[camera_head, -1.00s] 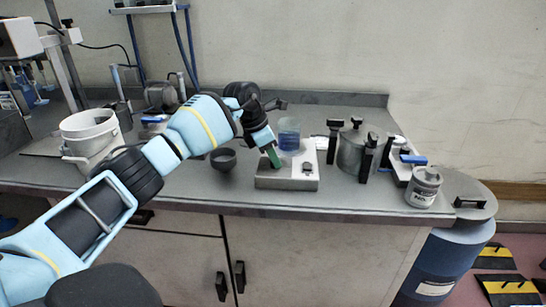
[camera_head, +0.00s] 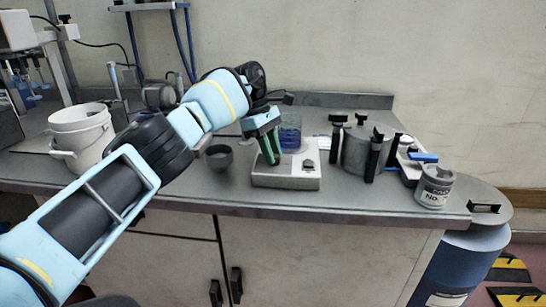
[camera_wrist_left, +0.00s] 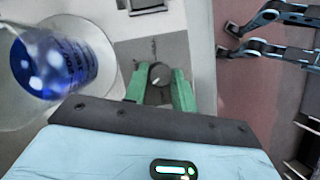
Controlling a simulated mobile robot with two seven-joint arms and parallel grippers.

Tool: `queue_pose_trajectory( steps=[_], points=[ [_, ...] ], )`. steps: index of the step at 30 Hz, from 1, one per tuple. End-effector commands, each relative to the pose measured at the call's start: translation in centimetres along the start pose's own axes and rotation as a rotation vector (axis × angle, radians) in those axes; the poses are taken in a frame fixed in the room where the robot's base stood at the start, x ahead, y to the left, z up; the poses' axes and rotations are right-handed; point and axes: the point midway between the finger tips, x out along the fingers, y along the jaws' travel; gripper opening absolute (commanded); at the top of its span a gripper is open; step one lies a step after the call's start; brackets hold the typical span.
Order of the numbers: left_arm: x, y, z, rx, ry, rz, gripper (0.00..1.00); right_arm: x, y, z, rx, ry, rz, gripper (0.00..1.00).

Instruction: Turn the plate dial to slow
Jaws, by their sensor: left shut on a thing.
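The plate is a pale grey box (camera_head: 285,182) near the counter's front edge, with a glass beaker of blue liquid (camera_head: 290,130) on its back part. My left gripper (camera_head: 269,152) reaches down to its front left. In the left wrist view, the green fingertips (camera_wrist_left: 158,88) stand on either side of a round dark dial (camera_wrist_left: 157,74) and are shut on it. The dial has a pale mark; the small marks on the panel around it are too blurred to read.
The beaker (camera_wrist_left: 55,62) stands close beside the left gripper. A small dark bowl (camera_head: 219,158) is left of the plate. A grey pot with black clamps (camera_head: 362,152) and a labelled jar (camera_head: 435,187) are to the right. A white bucket (camera_head: 82,135) is at the left.

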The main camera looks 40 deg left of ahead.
Motion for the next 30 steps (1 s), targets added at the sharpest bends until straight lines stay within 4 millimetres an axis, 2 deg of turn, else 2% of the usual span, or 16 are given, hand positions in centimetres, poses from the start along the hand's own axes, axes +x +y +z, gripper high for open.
queue_pose_trajectory(
  steps=[5, 22, 23, 27, 30],
  points=[
    [0.15, 0.02, -0.03, 0.037, 0.003, -0.018, 0.04, 0.56, 0.15, 0.57, -0.006, -0.008, 0.0, 0.36],
    [0.07, 0.0, -0.04, 0.058, 0.006, -0.027, 0.04, 0.98, 0.33, 0.1, -0.011, 0.002, 0.002, 0.36],
    [0.07, 0.0, -0.04, 0.058, 0.006, -0.027, 0.28, 0.98, 0.32, 0.1, -0.01, 0.002, 0.002, 0.36],
    [0.07, 0.01, -0.03, 0.058, 0.006, -0.027, 0.46, 0.92, 0.24, 0.19, -0.007, 0.001, 0.002, 0.36],
    [0.05, 0.02, -0.02, 0.058, 0.005, -0.026, 0.48, 0.83, 0.14, 0.36, -0.002, -0.002, 0.002, 0.36]
  ],
)
